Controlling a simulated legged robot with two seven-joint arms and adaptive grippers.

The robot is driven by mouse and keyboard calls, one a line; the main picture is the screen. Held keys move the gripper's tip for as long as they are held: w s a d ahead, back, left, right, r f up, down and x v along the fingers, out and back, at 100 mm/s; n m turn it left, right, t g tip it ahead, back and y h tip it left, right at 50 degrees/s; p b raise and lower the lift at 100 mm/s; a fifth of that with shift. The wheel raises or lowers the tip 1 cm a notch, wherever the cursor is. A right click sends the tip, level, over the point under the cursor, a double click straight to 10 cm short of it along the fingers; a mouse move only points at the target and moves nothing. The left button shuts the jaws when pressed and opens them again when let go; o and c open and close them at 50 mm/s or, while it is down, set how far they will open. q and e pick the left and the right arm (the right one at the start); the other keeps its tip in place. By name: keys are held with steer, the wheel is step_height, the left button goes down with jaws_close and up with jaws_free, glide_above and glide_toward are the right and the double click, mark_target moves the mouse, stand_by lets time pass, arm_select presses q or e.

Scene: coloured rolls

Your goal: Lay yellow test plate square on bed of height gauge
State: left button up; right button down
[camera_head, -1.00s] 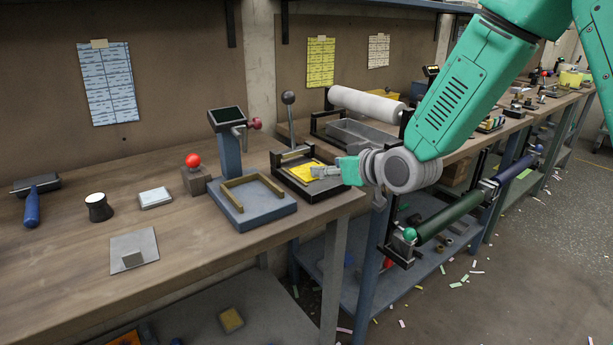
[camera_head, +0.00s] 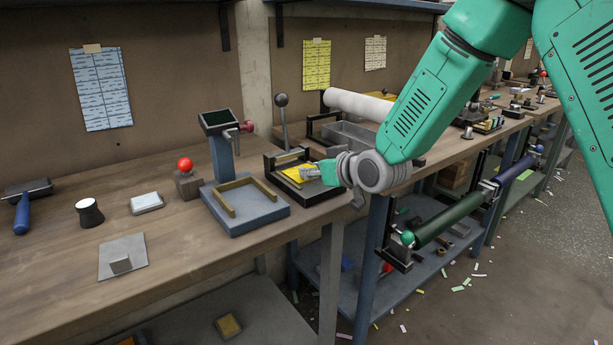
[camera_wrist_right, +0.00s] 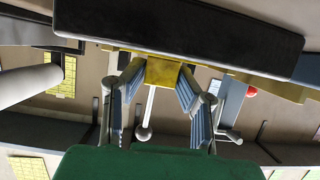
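The yellow test plate (camera_head: 298,174) lies in a black open-fronted fixture (camera_head: 322,192) on the bench and also shows in the right wrist view (camera_wrist_right: 163,72). My right gripper (camera_head: 309,172) is at the plate's right side. In the right wrist view its fingertips (camera_wrist_right: 164,66) stand on either side of a yellow part, very close to it; whether they press on it is unclear. The height gauge's blue bed (camera_head: 248,212), with a brass corner fence (camera_head: 224,205), is just left of the fixture. The bed is bare. My left gripper is not in view.
The gauge's blue post (camera_head: 222,155) and a red ball on a block (camera_head: 185,165) stand behind the bed. A metal plate with a small block (camera_head: 121,262) lies at front left.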

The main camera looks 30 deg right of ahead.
steer(key=shift+a, duration=0.35)
steer(key=shift+d+r, duration=0.15)
steer(key=shift+d, duration=0.15)
steer(key=shift+d+r+p, duration=0.1)
steer(key=shift+r+p, duration=0.15)
steer(key=shift+p, duration=0.25)
steer(key=r+p, duration=0.3)
steer(key=shift+a+r, duration=0.3)
steer(key=shift+r, duration=0.05)
steer(key=shift+d+r+p, duration=0.15)
steer(key=shift+r+p, duration=0.5)
steer(key=shift+r, duration=0.1)
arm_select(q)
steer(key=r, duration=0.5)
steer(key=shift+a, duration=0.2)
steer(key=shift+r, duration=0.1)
arm_select(e)
steer(key=shift+f, duration=0.1)
